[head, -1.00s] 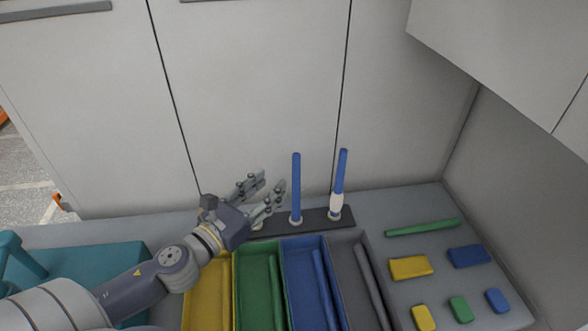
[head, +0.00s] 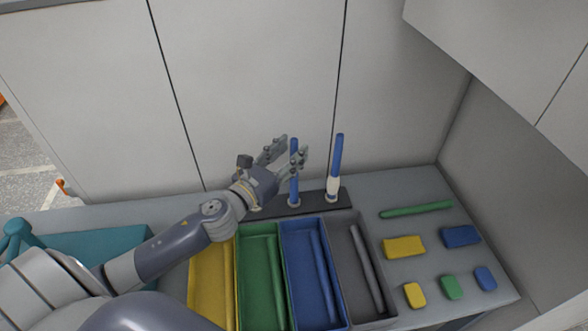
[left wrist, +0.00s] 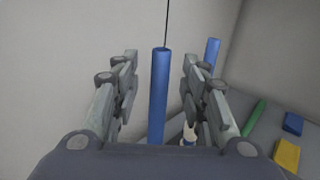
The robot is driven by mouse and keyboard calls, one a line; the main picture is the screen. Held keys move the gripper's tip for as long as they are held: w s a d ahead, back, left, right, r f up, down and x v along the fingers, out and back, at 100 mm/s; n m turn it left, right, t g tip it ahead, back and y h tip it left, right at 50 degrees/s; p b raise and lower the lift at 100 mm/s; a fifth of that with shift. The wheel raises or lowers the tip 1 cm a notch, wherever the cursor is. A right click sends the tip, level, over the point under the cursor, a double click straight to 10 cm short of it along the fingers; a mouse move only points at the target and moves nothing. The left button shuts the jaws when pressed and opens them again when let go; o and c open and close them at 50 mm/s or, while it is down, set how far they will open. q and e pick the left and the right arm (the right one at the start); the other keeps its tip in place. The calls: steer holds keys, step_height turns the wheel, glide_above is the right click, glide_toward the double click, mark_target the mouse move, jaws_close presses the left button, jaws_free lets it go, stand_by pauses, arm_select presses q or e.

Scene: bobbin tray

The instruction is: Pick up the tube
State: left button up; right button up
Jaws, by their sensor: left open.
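A blue tube (head: 294,185) stands upright on a dark rack (head: 314,203) at the back of the table. My left gripper (head: 290,153) is open, with its fingers around the upper part of this tube in the head view. In the left wrist view the tube (left wrist: 159,95) shows between the two open fingers (left wrist: 158,90), apart from both. A second blue tube (head: 338,155), with a white collar near its base, stands to the right on the same rack. It also shows behind the right finger in the left wrist view (left wrist: 213,52). My right gripper is not in view.
Yellow (head: 201,325), green (head: 242,300), blue (head: 288,300) and grey (head: 341,290) bins stand in front of the rack, most with a rod inside. A green rod (head: 416,209) and several coloured blocks lie at right. A cabinet wall is behind.

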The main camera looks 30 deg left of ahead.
arm_select(q)
steer(key=shift+w+d, duration=0.2)
steer(key=shift+w, duration=0.9)
jaws_close()
steer(key=shift+r, duration=0.15)
